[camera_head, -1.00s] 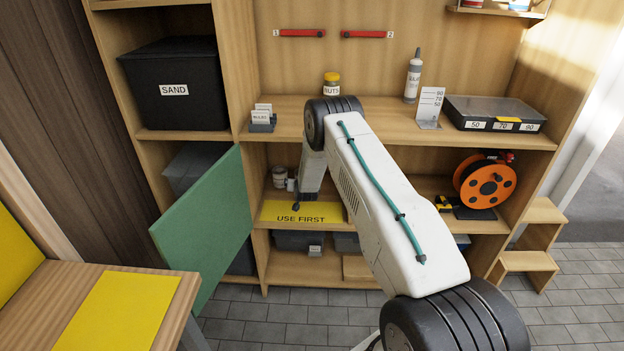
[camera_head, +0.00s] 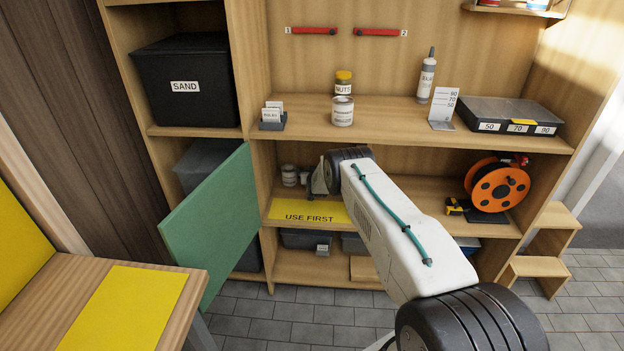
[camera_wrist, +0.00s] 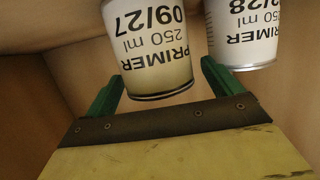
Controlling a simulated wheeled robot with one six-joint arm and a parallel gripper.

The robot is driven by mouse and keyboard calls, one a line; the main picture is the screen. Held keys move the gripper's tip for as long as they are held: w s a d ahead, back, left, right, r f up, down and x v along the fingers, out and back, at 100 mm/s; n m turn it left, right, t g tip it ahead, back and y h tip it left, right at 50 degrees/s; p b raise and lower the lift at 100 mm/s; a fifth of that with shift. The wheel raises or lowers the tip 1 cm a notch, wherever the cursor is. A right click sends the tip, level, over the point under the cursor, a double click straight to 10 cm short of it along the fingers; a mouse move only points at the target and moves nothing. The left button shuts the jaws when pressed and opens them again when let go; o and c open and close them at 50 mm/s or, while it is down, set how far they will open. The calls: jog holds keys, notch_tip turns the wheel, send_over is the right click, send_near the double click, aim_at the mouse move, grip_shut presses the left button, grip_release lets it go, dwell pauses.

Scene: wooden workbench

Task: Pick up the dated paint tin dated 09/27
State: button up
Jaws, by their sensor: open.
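The tin dated 09/27 (camera_wrist: 148,48) shows upside down in the wrist view, with a white label reading PRIMER 250 ml. My gripper (camera_wrist: 163,74) is open, with one green finger on each side of this tin's near end. I cannot tell whether either finger touches it. A second primer tin (camera_wrist: 242,35), its date ending in 28, is just right of the right finger. In the head view, small tins (camera_head: 289,175) stand on the middle shelf, left of my wrist.
A yellow USE FIRST strip (camera_head: 308,212) lies along the middle shelf's front. Another white tin (camera_head: 342,111) stands on the shelf above, by a NUTS jar (camera_head: 343,83). A green door (camera_head: 210,225) stands open at left. An orange cable reel (camera_head: 497,187) sits at right.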

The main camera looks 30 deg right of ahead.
jog(key=shift+w, duration=0.15)
jog(key=c, duration=1.2)
jog(key=shift+d, duration=0.1)
jog(key=shift+c, duration=0.6)
jog(key=shift+r, duration=0.1)
